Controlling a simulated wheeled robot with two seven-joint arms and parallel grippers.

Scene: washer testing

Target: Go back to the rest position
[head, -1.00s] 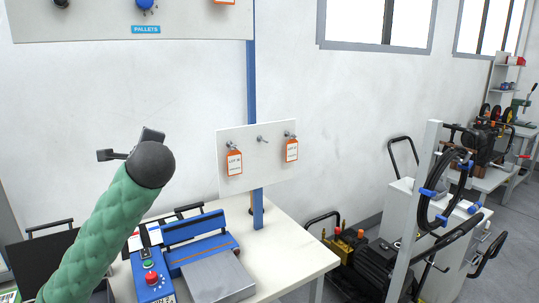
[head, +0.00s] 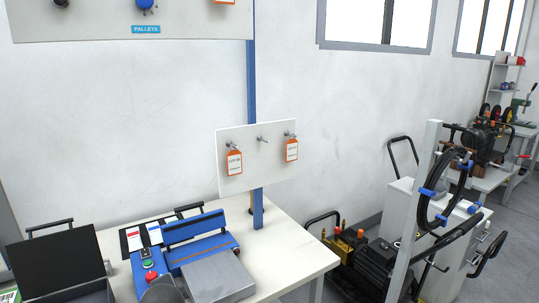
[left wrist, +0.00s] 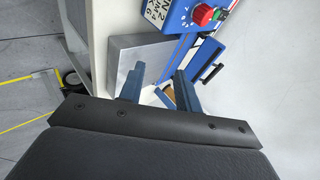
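My left gripper (left wrist: 158,80) shows in the left wrist view with its two dark fingers apart and nothing between them. Beyond it are the blue tester (left wrist: 190,18) with its red knob and a grey metal block (left wrist: 138,60); I cannot judge the distance. The gripper itself is out of that view. My right gripper is in neither view.
The white table (head: 290,250) carries the tester with its flat metal plate (head: 218,278) and an open black case (head: 60,265). A panel (head: 262,172) with two orange tags stands behind.

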